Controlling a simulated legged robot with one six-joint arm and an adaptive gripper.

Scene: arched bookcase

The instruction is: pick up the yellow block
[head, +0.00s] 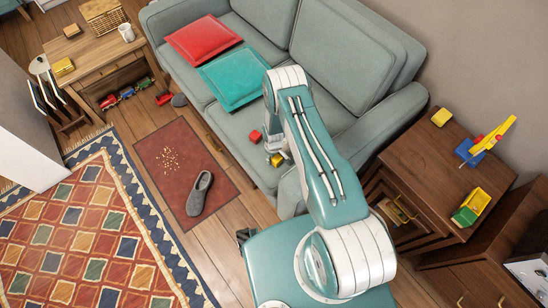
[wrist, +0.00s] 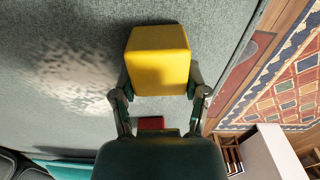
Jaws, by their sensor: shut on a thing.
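A yellow block (wrist: 157,58) sits between the two fingers of my gripper (wrist: 160,92) in the wrist view, with a finger against each side. In the head view, the yellow block (head: 277,160) shows small at the end of my arm, over the sofa seat near its front edge. My gripper (head: 274,150) is partly hidden there by my arm. I cannot tell whether the block touches the cushion.
A red block (head: 255,136) lies on the sofa (head: 235,120) close to my gripper; it also shows in the wrist view (wrist: 150,123). The sofa's armrest (head: 292,190) is near my arm. A wooden cabinet (head: 430,160) with toys stands right. A slipper (head: 200,193) lies on a red mat.

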